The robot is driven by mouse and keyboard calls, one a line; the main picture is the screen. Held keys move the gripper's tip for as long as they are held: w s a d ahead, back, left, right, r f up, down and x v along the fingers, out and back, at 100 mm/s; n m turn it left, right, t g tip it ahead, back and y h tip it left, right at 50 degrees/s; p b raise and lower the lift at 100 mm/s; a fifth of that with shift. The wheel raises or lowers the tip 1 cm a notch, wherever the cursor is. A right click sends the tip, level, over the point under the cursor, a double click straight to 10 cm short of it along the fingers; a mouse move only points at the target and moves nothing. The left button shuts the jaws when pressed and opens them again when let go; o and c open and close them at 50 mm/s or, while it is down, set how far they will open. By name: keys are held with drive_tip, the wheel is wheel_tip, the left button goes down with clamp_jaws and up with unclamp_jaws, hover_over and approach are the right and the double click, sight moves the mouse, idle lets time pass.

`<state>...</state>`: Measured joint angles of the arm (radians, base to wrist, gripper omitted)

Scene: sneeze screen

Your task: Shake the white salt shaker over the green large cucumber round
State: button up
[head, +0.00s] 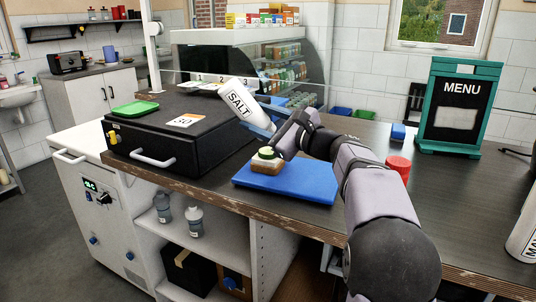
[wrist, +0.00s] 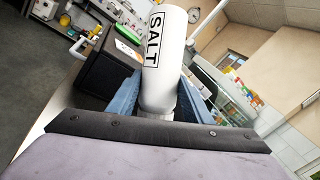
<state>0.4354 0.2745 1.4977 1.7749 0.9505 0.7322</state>
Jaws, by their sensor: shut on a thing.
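The white salt shaker (head: 237,101), marked SALT, is held tilted in the air in the head view, one end up to the left and the other down to the right. In the wrist view the shaker (wrist: 166,62) sits between my blue fingers. My gripper (head: 264,124) is shut on it; the shaker's lower end is partly hidden. The green cucumber round (head: 268,151) lies on top of a small bread stack (head: 266,165) on the blue board (head: 305,184). The shaker's lower end is above and close to the round, apart from it. I cannot tell where its holes are.
A black case (head: 180,135) with a green lid or tray (head: 134,109) on it stands left of the board. A clear screen and glass display are behind.

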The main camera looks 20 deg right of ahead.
sight(256, 103)
drive_tip(key=shift+r, duration=0.1)
drive_tip(key=shift+r+p, duration=1.3)
drive_tip(key=shift+r, duration=0.4)
drive_tip(key=shift+f, duration=0.1)
wheel_tip(256, 103, down, 4)
drive_tip(key=b, duration=0.4)
drive_tip(key=shift+r, duration=0.3)
drive_tip(key=shift+r, duration=0.1)
drive_tip(key=shift+r+p, duration=1.55)
drive_tip(key=shift+r, duration=0.2)
